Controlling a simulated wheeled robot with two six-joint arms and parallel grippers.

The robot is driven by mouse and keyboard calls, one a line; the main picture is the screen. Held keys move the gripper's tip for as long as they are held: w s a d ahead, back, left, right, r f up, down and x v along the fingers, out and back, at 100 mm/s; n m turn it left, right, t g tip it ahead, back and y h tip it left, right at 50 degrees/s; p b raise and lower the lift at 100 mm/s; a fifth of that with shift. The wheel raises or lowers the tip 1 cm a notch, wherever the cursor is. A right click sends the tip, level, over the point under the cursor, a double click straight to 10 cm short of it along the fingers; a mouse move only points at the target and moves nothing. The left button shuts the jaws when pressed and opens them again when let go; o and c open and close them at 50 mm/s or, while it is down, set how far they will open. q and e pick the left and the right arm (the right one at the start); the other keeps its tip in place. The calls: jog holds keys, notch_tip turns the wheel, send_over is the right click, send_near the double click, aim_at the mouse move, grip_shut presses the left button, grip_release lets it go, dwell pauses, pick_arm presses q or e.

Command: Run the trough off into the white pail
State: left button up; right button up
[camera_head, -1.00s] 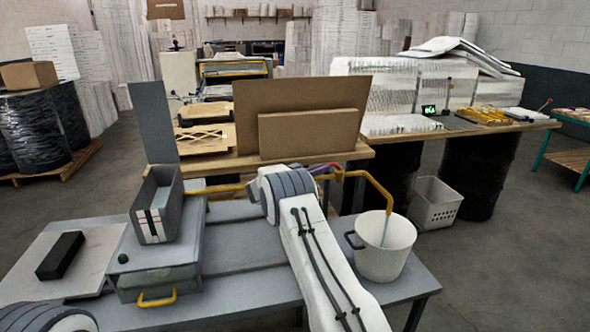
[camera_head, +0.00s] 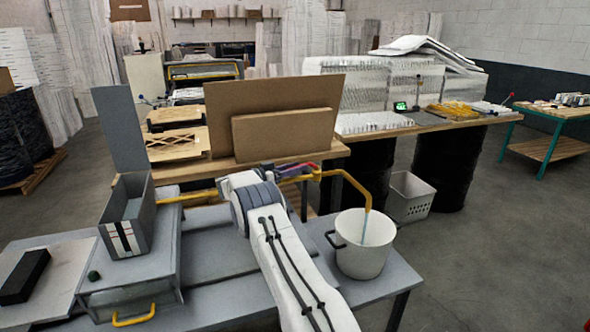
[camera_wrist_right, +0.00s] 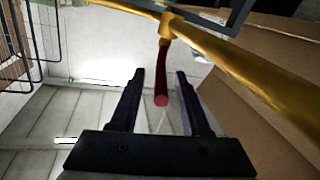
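The grey trough (camera_head: 127,240), with white and red stripes on its front, stands on a grey stand at the left. A pale surface shows inside it; its level is hard to read. A yellow pipe (camera_head: 188,196) runs right from it to a valve and a bent spout (camera_head: 372,187). A pale blue stream (camera_head: 365,228) falls from the spout into the white pail (camera_head: 360,262). In the right wrist view, the valve's red lever (camera_wrist_right: 161,85) reaches between the fingers of my right gripper (camera_wrist_right: 158,78), which are open with gaps either side. My left gripper is out of view.
The grey bench (camera_head: 225,290) carries the trough stand and pail. A black block (camera_head: 24,276) lies on a pale board at the left. Cardboard sheets (camera_head: 270,100) stand behind the pipe. A white basket (camera_head: 410,197) is on the floor behind the pail; floor at the right is clear.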

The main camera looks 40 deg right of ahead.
jog(key=shift+a+f, duration=0.1)
jog(key=w+a+b, duration=0.1)
jog(key=a+b, duration=0.1)
jog(key=a, duration=0.8)
jog(key=shift+a, duration=0.25)
jog(key=shift+w, duration=0.1)
